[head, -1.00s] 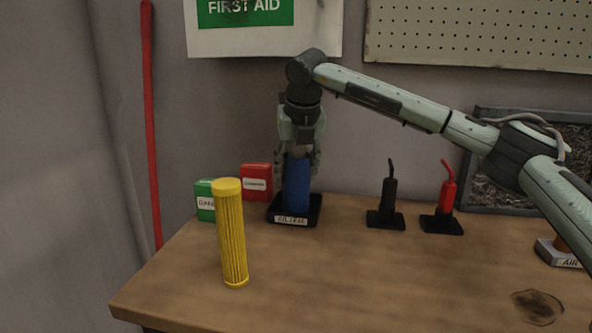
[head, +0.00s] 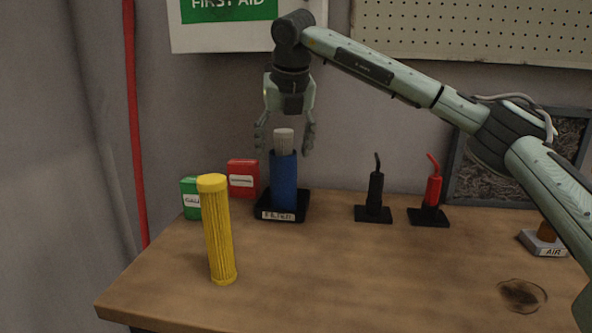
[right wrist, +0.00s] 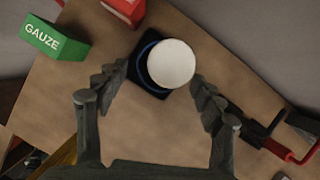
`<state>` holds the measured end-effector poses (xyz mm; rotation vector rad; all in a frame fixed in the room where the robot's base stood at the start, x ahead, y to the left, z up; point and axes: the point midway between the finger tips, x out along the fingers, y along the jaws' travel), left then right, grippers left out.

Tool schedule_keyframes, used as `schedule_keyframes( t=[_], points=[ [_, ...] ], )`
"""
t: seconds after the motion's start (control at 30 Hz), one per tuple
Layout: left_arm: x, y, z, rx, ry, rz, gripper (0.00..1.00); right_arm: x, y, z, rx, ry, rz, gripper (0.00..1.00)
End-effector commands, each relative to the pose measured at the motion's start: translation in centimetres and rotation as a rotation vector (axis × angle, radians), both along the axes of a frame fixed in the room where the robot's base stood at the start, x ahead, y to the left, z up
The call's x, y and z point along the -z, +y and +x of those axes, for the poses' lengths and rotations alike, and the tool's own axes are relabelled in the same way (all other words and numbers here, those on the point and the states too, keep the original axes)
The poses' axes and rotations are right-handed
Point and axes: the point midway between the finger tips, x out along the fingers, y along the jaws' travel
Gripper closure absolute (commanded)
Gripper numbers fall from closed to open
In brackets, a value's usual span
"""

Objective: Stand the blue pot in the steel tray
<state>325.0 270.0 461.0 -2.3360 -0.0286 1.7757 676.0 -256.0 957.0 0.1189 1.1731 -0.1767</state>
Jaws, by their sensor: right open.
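The blue pot (head: 284,182) stands upright in a black tray (head: 262,207) with a white label at the back left of the bench. A pale grey ribbed cylinder (head: 284,141) sticks up out of it; its round white top (right wrist: 170,63) hides most of the pot in the right wrist view. My right gripper (head: 284,148) is open and points down, its fingertips apart on both sides of the cylinder's top, not gripping it. A grey, steel-looking tray (head: 546,246) labelled AIR sits at the right edge, partly hidden by my right arm. My left gripper is not in view.
A yellow ribbed cylinder (head: 218,230) stands in front left. Green (head: 190,199) and red (head: 242,179) boxes are left of the black tray. Black (head: 375,195) and red (head: 433,193) tools stand on bases to its right. The bench's front middle is clear.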

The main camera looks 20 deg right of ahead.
Motion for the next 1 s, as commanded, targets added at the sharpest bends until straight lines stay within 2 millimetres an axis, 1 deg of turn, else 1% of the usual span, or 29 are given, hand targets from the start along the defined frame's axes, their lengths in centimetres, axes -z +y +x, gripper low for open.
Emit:
schedule_keyframes(
  t=[0.03,0.1,0.2,0.3,0.43,0.5,0.63,1.0],
  points=[
    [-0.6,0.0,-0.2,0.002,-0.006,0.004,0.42,0.6,0.2,-1.5,-0.003,0.001,-0.002,0.32],
    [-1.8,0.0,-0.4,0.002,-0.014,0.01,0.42,0.6,0.5,-3.2,-0.003,0.001,-0.003,0.32],
    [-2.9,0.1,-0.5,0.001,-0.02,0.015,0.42,0.6,1.0,-5.6,-0.002,0.001,-0.003,0.32],
    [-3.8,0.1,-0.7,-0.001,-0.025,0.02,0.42,0.5,1.6,-7.8,-0.003,0.0,-0.002,0.32],
    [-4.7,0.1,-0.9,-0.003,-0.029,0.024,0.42,0.4,2.0,-9.9,-0.002,0.001,-0.002,0.32],
    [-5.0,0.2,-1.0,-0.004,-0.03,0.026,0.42,0.4,2.2,-10.6,-0.001,0.001,-0.001,0.32],
    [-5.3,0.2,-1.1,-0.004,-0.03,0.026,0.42,0.4,2.3,-11.5,0.0,0.002,-0.002,0.32],
    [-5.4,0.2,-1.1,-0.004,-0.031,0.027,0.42,0.3,2.3,-11.6,0.001,0.002,-0.001,0.32]
  ],
)
